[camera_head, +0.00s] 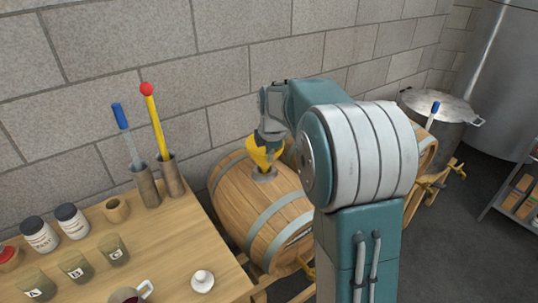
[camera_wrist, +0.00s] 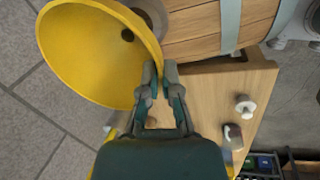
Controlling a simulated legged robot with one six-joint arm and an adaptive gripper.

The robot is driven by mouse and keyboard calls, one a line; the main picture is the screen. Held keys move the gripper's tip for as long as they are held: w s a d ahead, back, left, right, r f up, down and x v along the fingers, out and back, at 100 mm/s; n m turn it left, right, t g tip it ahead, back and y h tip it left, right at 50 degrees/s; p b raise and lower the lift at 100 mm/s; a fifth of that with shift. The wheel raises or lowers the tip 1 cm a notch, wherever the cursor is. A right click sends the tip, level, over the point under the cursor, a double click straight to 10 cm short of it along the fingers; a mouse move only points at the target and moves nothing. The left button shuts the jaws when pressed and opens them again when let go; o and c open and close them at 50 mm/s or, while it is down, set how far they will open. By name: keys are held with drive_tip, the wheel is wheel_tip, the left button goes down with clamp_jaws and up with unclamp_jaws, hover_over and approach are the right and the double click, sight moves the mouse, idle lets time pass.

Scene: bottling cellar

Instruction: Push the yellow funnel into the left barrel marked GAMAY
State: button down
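The yellow funnel (camera_head: 262,154) is over the top of the left wooden barrel (camera_head: 237,190), its narrow end at a grey collar (camera_head: 265,175) there. I cannot tell how deep the spout sits. My gripper (camera_head: 268,140) is at the funnel's upper part. In the wrist view the funnel (camera_wrist: 85,50) shows its wide open mouth, and the two fingers of my gripper (camera_wrist: 160,72) are closed on its rim. The barrel also shows in the wrist view (camera_wrist: 195,22). No GAMAY marking is readable. My arm hides the barrel's right part.
A wooden table (camera_head: 160,240) at left bears jars, cups, a white knob (camera_head: 202,281) and two metal holders with a blue-handled and a red-topped tool. Another barrel (camera_head: 428,150) is mostly behind my arm. A lidded metal pot (camera_head: 440,108) and a shelf stand at right. A stone wall is close behind.

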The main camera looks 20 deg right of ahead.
drive_tip(key=shift+s+x, duration=0.15)
drive_tip(key=shift+x, duration=0.5)
drive_tip(key=shift+s+x, duration=0.15)
drive_tip(key=shift+x, duration=0.5)
idle(0.4)
drive_tip(key=shift+f, duration=0.1)
drive_tip(key=c, duration=0.7)
unclamp_jaws()
drive_tip(key=o, duration=0.5)
drive_tip(key=shift+c, duration=0.2)
drive_tip(key=shift+w+r+v, duration=0.1)
drive_tip(key=shift+w+v, duration=0.2)
drive_tip(key=shift+v, duration=1)
drive_tip(key=shift+w+r+v, duration=0.1)
drive_tip(key=shift+w+v, duration=0.2)
drive_tip(key=shift+v, duration=1)
drive_tip(key=shift+w+v, duration=0.3)
drive_tip(key=shift+v, duration=1)
